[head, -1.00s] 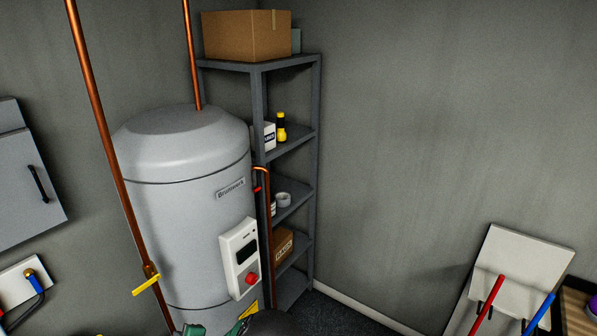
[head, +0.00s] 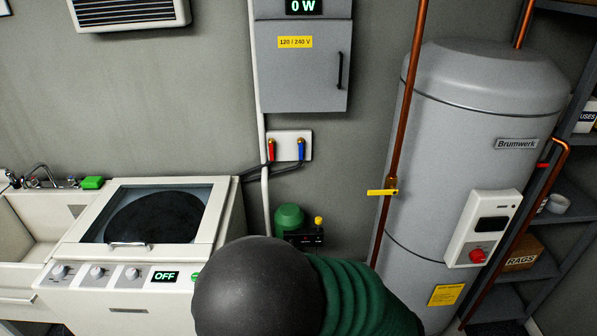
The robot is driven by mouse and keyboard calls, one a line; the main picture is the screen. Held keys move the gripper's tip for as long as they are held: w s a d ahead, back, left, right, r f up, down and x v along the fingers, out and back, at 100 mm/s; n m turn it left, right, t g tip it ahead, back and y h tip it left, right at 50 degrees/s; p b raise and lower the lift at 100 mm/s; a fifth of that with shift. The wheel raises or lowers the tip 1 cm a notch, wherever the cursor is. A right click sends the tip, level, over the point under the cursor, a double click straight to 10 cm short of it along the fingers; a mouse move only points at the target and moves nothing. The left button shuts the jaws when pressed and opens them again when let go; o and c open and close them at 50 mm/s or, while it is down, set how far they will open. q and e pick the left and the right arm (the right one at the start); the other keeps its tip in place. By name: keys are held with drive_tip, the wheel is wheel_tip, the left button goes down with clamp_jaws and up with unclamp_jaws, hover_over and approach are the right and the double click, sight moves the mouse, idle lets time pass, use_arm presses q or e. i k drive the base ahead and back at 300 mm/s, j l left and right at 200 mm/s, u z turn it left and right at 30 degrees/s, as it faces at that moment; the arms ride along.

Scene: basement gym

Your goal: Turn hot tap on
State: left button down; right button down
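Two small taps sit side by side on a white wall plate (head: 289,137) in the middle of the head view. The left one is a red-handled tap (head: 271,150). The right one is a blue-handled tap (head: 301,150). Dark hoses run from both down to the left. A chrome sink tap (head: 38,172) also shows at the far left, too small to tell its handles apart. Neither gripper is in view. A dark rounded part and a green ribbed part of mine fill the bottom middle and hide what is below.
A washing machine (head: 113,283) with an OFF display stands left of my arm, beside a sink (head: 25,250). A grey electrical box (head: 302,88) hangs above the taps. A copper pipe with a yellow lever (head: 382,192) and a grey boiler (head: 450,170) stand to the right.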

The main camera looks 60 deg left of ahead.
sight(35, 181)
drive_tip(key=u, duration=3.9)
drive_tip(key=i+j+z, duration=0.1)
drive_tip(key=i+j, duration=0.2)
drive_tip(key=i+j+z, duration=0.15)
drive_tip(key=i+j, duration=0.15)
drive_tip(key=i+j+z, duration=0.1)
drive_tip(key=i+j, duration=0.15)
drive_tip(key=i+j+z, duration=0.15)
drive_tip(key=j, duration=0.35)
drive_tip(key=i+j+z, duration=0.1)
drive_tip(key=i+j, duration=0.25)
drive_tip(key=i+j+z, duration=0.15)
drive_tip(key=j, duration=0.3)
drive_tip(key=i+j+u, duration=0.25)
drive_tip(key=i+u, duration=0.65)
drive_tip(key=i+z, duration=0.1)
drive_tip(key=i, duration=0.45)
drive_tip(key=i+j, duration=0.2)
drive_tip(key=i, duration=0.3)
drive_tip(key=l+z, duration=0.05)
